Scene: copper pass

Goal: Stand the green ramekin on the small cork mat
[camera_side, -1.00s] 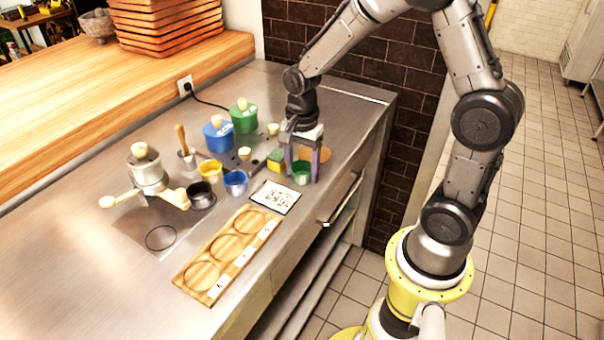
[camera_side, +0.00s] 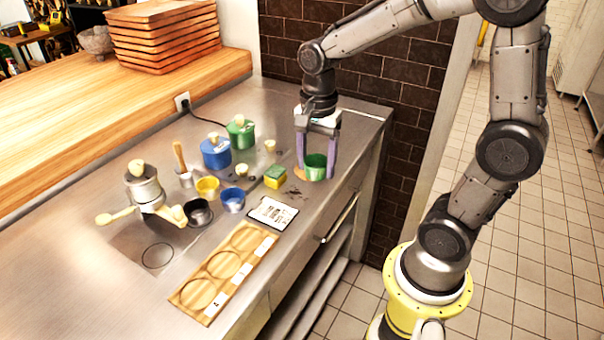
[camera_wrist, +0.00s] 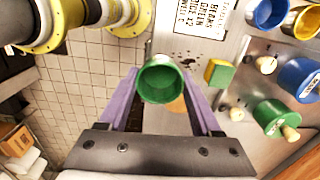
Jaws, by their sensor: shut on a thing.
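The green ramekin (camera_side: 315,170) is held between the purple fingers of my gripper (camera_side: 316,176), which is shut on it. In the wrist view the ramekin (camera_wrist: 161,84) sits upright or nearly so between the fingertips (camera_wrist: 158,98), its open top visible and empty. The small round cork mat (camera_side: 299,174) shows only in part, behind the ramekin and a finger. In the wrist view a tan edge of the mat (camera_wrist: 178,106) shows just past the ramekin. The ramekin appears raised above the counter, over or close beside the mat; the exact gap is hard to tell.
A yellow-green sponge (camera_side: 275,177), a printed card (camera_side: 272,212) and dark spots lie left of my gripper. Blue (camera_side: 232,201), yellow (camera_side: 208,188) and black (camera_side: 198,213) ramekins, lidded pots and a wooden tray (camera_side: 190,310) stand farther left. The counter's front edge is close by.

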